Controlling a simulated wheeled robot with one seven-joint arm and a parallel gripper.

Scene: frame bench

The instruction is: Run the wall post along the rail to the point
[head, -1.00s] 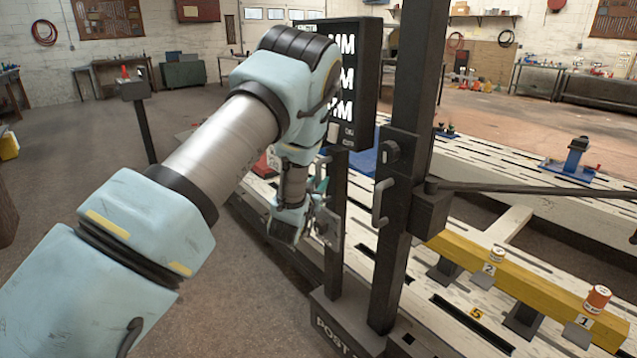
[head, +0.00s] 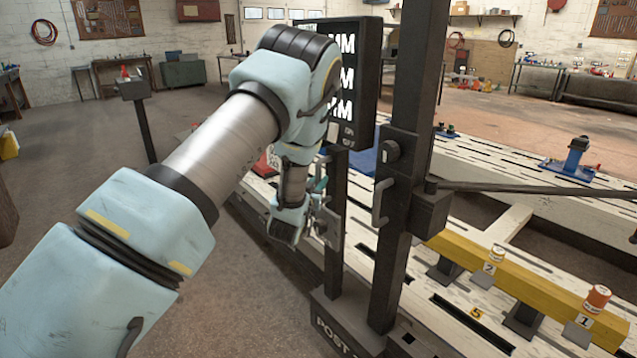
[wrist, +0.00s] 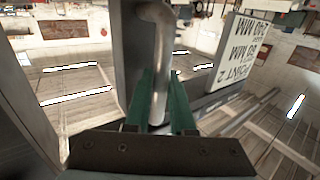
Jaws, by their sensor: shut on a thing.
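The dark wall post (head: 412,110) stands upright at the bench's near edge, on a black base lettered "POST" (head: 335,330). It carries a grey handle and a knob on its near face. A thinner dark upright (head: 336,265) stands just left of it. My gripper (head: 318,200) is beside this upright, partly hidden by my arm. In the wrist view its two green fingers (wrist: 169,105) are shut on a grey bar handle (wrist: 157,60), beside a flat grey upright. How this handle joins the post is not clear.
A black board with white "MM" lines (head: 355,85) hangs behind the post. A white sign reading "POINT 2" (wrist: 238,60) shows upside down in the wrist view. A yellow beam (head: 535,280) with numbered cans and a dark bar lie to the right. Open floor is at left.

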